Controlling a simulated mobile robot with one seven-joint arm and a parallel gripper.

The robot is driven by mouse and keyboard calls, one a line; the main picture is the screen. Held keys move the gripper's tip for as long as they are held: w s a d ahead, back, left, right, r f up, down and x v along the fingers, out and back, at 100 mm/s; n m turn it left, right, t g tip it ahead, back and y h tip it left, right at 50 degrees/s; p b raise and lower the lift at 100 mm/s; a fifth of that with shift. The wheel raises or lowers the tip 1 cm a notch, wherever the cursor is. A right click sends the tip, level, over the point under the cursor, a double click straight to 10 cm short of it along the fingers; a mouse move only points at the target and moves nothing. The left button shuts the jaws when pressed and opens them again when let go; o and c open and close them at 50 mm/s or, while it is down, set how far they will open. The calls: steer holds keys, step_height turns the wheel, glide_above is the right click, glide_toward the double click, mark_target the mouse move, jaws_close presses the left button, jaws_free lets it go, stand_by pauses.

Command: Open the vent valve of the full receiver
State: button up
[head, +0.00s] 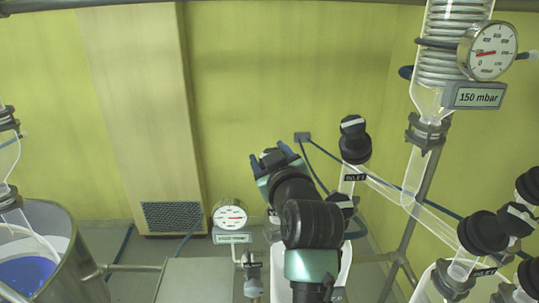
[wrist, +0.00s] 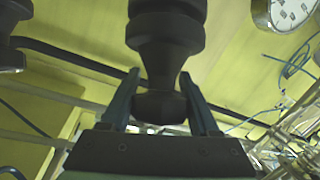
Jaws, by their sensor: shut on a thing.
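In the wrist view my gripper (wrist: 160,108) has its two fingers on either side of the narrow lower part of a black knob (wrist: 165,30), which widens upward out of the picture. In the head view my gripper (head: 278,158) is at the end of my arm, left of the black inlet valve (head: 354,146), and what it holds is hidden. Part of a glass receiver (head: 346,262) shows behind my arm, with a white-striped black valve knob (head: 342,203) above it. Another receiver (head: 430,288) stands at the lower right. I cannot tell which receiver is full.
A gauge (head: 487,50) marked 150 mbar hangs by the glass coil condenser (head: 450,45). Glass tubing and several black valves (head: 483,232) crowd the right. A second gauge (head: 230,215) stands left of my arm. A steel vessel (head: 75,260) with blue liquid is at left.

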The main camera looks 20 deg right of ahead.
steer(key=o, duration=1.4)
steer(key=s+b, duration=0.1)
steer(key=s, duration=0.3)
steer(key=s+a+r+b, duration=0.1)
steer(key=s+b, duration=0.1)
steer(key=s, duration=0.2)
steer(key=s+b, duration=0.2)
steer(key=s, duration=0.2)
steer(key=shift+s+a+r, duration=0.25)
steer(key=shift+s, duration=0.15)
